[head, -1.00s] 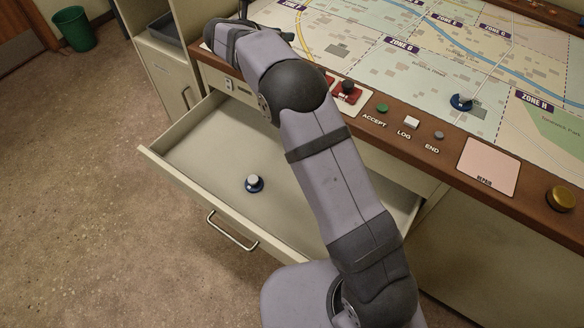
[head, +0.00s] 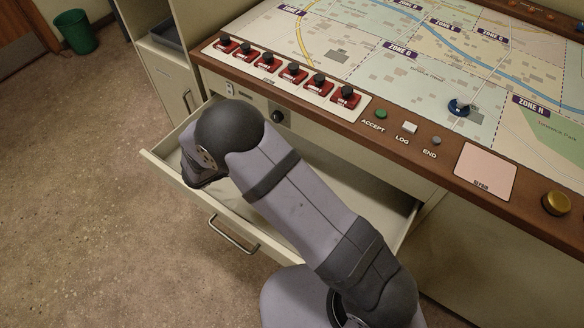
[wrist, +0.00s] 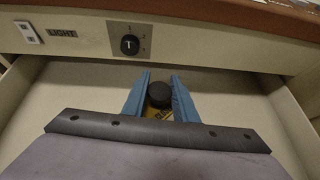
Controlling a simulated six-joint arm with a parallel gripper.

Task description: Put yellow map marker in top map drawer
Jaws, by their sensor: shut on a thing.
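The yellow map marker (wrist: 159,95), with a black knob and yellow showing below it, is between the blue fingers of my gripper (wrist: 159,98) in the wrist view. My gripper is shut on it. The top map drawer (head: 180,185) is pulled open below the console; its pale inside (wrist: 88,85) fills the wrist view around the fingers. The marker is over the drawer's inside; I cannot tell whether it touches the floor. In the head view my own arm hides the gripper and the marker.
A blue marker (head: 458,107) stands on the map (head: 400,75). A black knob (wrist: 130,45) and a LIGHT switch (wrist: 28,32) are on the panel above the drawer. The drawer's right part is clear.

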